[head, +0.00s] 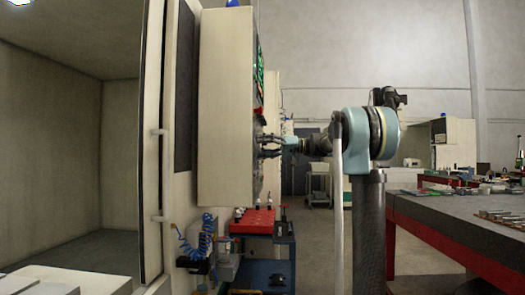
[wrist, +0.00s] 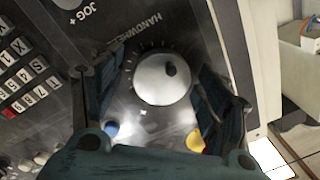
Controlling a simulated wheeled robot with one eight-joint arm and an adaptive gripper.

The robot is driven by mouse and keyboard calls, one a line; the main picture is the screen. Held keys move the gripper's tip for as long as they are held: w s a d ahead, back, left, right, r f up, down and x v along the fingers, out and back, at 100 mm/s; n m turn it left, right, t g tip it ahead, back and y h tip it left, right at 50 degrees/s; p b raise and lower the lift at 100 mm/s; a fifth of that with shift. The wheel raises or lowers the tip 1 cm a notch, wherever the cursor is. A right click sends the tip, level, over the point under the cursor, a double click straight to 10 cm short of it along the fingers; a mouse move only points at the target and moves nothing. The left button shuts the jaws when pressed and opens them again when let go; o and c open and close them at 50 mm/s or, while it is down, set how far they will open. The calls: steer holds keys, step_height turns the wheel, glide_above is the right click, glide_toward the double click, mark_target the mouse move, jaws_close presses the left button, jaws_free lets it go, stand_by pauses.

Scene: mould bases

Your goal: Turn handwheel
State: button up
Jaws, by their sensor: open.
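My gripper (wrist: 152,92) is open in the wrist view, with one dark finger on each side of the handwheel. I cannot tell whether the fingers touch the wheel. In the head view my gripper (head: 268,146) reaches left to the face of the beige control cabinet (head: 225,110). The handwheel itself cannot be made out there.
A blue button (wrist: 111,129) and a yellow button (wrist: 196,141) sit below the wheel. A keypad (wrist: 28,80) is at the left. In the head view, a red rack (head: 254,220) stands below the cabinet, and a workbench (head: 450,213) is at the right.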

steer(key=c, duration=1.1)
steer(key=shift+o, duration=0.2)
steer(key=shift+m, duration=0.6)
steer(key=o, duration=1.1)
steer(key=shift+c, duration=0.2)
steer(key=shift+d, duration=0.1)
steer(key=d, duration=1.2)
steer(key=shift+w, duration=0.25)
steer(key=shift+a+f, duration=0.1)
